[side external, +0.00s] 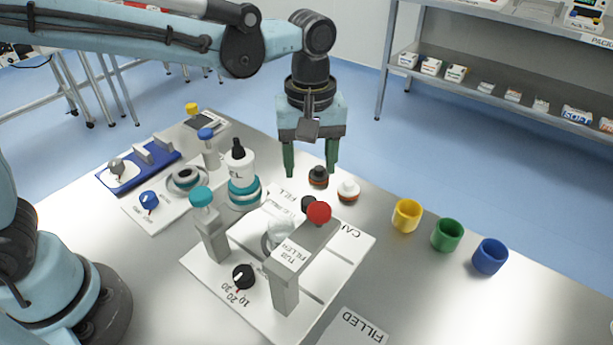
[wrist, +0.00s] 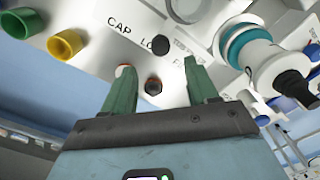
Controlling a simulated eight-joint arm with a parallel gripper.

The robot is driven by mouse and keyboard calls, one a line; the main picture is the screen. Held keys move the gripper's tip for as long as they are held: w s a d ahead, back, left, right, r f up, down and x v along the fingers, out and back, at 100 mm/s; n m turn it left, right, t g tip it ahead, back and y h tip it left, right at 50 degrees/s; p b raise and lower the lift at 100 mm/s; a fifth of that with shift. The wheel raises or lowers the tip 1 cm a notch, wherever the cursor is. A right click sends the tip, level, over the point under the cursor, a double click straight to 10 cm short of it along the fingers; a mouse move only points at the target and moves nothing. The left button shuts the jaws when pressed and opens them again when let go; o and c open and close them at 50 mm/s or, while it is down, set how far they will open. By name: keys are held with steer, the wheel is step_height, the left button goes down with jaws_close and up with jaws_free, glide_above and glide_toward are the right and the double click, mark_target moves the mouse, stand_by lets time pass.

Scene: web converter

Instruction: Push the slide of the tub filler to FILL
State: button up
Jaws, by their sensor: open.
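The tub filler (side external: 290,258) is a white plate with posts, a crossbar, a red-topped knob (side external: 319,212) and a black dial (side external: 243,276) marked 10, 20, 30. A black round knob (side external: 308,203), apparently the slide's, shows partly behind the red one. In the wrist view the black knob (wrist: 160,44) sits beside the lettering "LO", with the partly hidden FILL lettering to its right. My gripper (side external: 311,172) is open and empty, pointing down above the far side of the filler. In the wrist view my gripper (wrist: 160,76) shows its two green fingers apart, short of the black knob.
A dark-and-orange cap (side external: 318,177) and a white cap (side external: 348,190) stand near my fingers. A white bottle (side external: 239,170) with a teal collar stands left. Yellow (side external: 406,216), green (side external: 447,235) and blue (side external: 489,257) cups stand right. A FILLED plate (side external: 352,330) lies in front.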

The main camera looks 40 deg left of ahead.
mark_target(309, 202)
step_height(309, 202, down, 8)
steer(key=shift+f, duration=0.1)
stand_by(0.4)
jaws_close()
